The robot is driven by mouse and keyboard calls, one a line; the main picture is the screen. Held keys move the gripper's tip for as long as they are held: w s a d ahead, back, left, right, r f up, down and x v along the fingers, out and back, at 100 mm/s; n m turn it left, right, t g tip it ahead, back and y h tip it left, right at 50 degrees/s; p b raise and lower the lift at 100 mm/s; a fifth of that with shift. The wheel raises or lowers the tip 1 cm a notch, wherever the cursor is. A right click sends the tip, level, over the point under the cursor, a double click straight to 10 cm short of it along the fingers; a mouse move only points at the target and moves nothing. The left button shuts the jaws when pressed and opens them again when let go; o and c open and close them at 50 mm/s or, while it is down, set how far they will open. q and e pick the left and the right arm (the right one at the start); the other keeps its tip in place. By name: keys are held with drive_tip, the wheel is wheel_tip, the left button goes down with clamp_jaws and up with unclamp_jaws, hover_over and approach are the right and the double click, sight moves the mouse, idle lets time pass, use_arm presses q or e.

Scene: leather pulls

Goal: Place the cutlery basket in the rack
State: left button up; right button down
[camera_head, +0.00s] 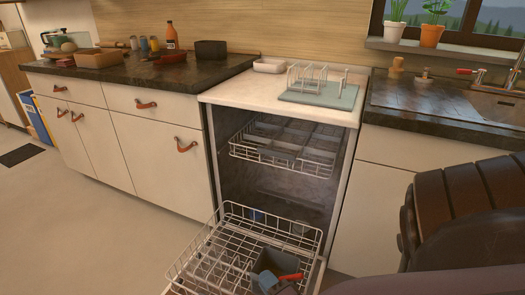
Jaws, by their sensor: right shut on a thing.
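The cutlery basket (284,261) is a small dark grey box at the front right of the pulled-out lower dishwasher rack (226,252). A blue piece and an orange-red piece show at its near side; I cannot tell whether they are cutlery handles. My right arm comes in from the right, and my right gripper (286,287) is at the bottom edge, mostly cut off, shut on the basket. The basket's underside is hidden, so I cannot tell whether it rests on the rack's wires. My left gripper is not in view.
The dishwasher's upper rack (285,150) is inside the open cavity. A drying rack on a green mat (320,95) and a white dish (269,65) stand on top. A bottle (171,38) and boxes stand on the left counter.

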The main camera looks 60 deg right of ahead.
drive_tip(key=b, duration=0.4)
hover_over(257, 294)
drive_tip(key=v, duration=0.5)
wheel_tip(257, 294, down, 9)
drive_tip(key=shift+s+f, duration=0.2)
drive_tip(key=shift+f, duration=0.5)
wheel_tip(257, 294, down, 4)
drive_tip(key=shift+r+b, duration=0.1)
drive_tip(key=shift+b, duration=0.8)
drive_tip(key=shift+f, duration=0.2)
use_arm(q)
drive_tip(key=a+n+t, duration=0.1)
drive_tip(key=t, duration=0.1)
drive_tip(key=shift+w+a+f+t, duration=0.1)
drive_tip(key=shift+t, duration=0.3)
use_arm(e)
drive_tip(key=shift+f, duration=0.1)
drive_tip(key=c, duration=1.1)
unclamp_jaws()
